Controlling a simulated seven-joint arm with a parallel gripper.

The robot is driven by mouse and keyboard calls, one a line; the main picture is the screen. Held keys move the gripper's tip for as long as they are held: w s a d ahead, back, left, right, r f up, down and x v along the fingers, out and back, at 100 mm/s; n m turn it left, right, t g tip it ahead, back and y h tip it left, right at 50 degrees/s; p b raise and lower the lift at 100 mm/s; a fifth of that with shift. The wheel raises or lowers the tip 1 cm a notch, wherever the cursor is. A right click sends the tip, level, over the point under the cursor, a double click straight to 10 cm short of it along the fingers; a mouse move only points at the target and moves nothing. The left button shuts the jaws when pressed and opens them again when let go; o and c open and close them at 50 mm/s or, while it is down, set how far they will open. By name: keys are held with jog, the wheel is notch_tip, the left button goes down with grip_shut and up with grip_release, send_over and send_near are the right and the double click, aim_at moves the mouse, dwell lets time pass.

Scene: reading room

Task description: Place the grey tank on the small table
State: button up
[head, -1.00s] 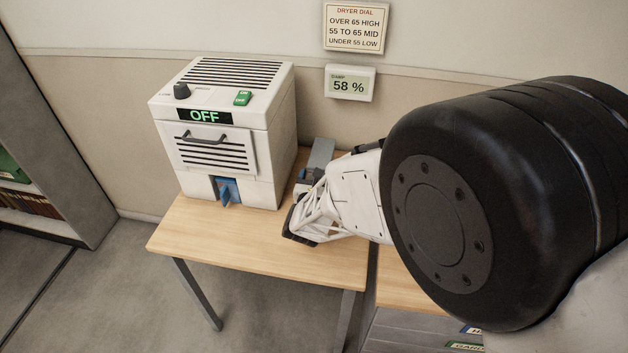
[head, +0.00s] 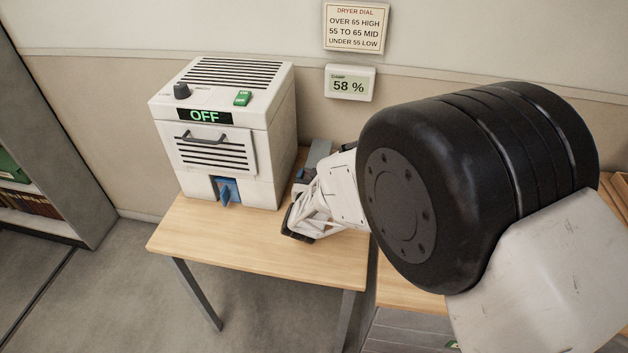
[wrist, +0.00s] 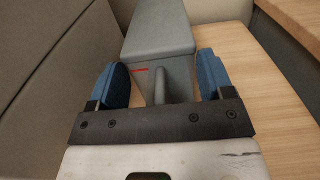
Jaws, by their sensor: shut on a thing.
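The grey tank (wrist: 160,32) is a long grey box with a raised grip and a short red line, between the blue finger pads of my gripper (wrist: 163,78) in the wrist view. My gripper is shut on it. In the head view a small part of the grey tank (head: 319,153) shows beside the dryer, behind my gripper (head: 305,182). It is over the small wooden table (head: 255,250), at its right rear part; I cannot tell whether its base touches the top. My wrist hides much of it.
A white dryer (head: 220,155) reading OFF stands on the same table, close left of my gripper, with a blue part (head: 227,191) in its lower opening. A wall display (head: 349,84) reads 58 %. The table's front is clear. Another wooden surface (head: 405,290) adjoins at right.

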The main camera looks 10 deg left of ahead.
jog(key=shift+f, duration=0.55)
jog(key=shift+f, duration=0.1)
jog(key=o, duration=1)
jog(key=shift+s, duration=6)
